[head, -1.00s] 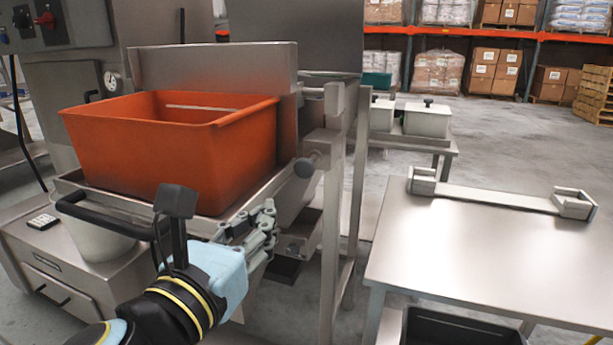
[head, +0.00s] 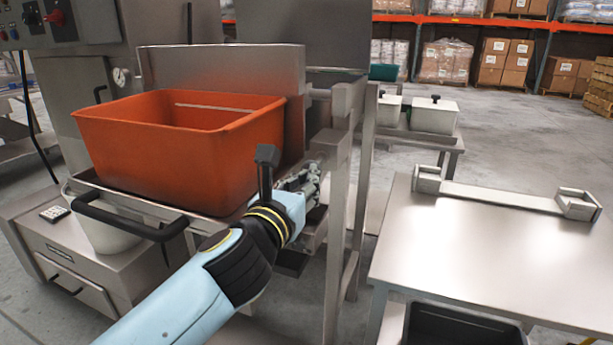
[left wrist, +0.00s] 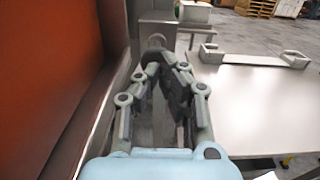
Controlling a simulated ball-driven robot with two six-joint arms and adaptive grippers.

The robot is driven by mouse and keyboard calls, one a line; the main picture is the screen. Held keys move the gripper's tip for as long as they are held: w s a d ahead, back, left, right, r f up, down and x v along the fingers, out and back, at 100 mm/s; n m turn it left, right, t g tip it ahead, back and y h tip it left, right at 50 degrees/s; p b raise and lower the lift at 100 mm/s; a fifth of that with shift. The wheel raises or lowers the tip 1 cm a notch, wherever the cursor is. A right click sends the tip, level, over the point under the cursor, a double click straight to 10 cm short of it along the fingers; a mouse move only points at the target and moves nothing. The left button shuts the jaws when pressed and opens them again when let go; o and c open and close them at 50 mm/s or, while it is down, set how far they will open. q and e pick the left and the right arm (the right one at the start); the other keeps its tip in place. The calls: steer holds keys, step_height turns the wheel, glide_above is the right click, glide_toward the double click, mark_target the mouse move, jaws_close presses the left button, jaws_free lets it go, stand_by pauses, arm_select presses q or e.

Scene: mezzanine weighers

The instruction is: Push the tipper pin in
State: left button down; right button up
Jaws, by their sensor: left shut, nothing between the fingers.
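The tipper pin's round dark knob (left wrist: 156,40) shows in the left wrist view, straight beyond my fingertips. In the head view my gripper covers the knob, at the collar on the steel post (head: 334,215) of the tipper frame. My left gripper (head: 314,172) is shut and empty, its fingers pointing at the pin. It also shows in the left wrist view (left wrist: 163,68), close to the knob; I cannot tell whether they touch. The orange tub (head: 170,150) sits in the tipper cradle left of my gripper. My right gripper is not in view.
A steel table (head: 480,250) with a low bracket (head: 500,195) stands to the right, a black bin (head: 460,325) below its front edge. A black handle bar (head: 130,222) runs along the cradle front, left of my arm. White lidded containers (head: 433,117) stand behind.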

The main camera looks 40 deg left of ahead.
arm_select(q)
steer(key=shift+w, duration=0.3)
steer(key=shift+p+x, duration=0.4)
steer(key=shift+x, duration=1.1)
steer(key=shift+s+r, duration=0.1)
steer(key=shift+r, duration=0.05)
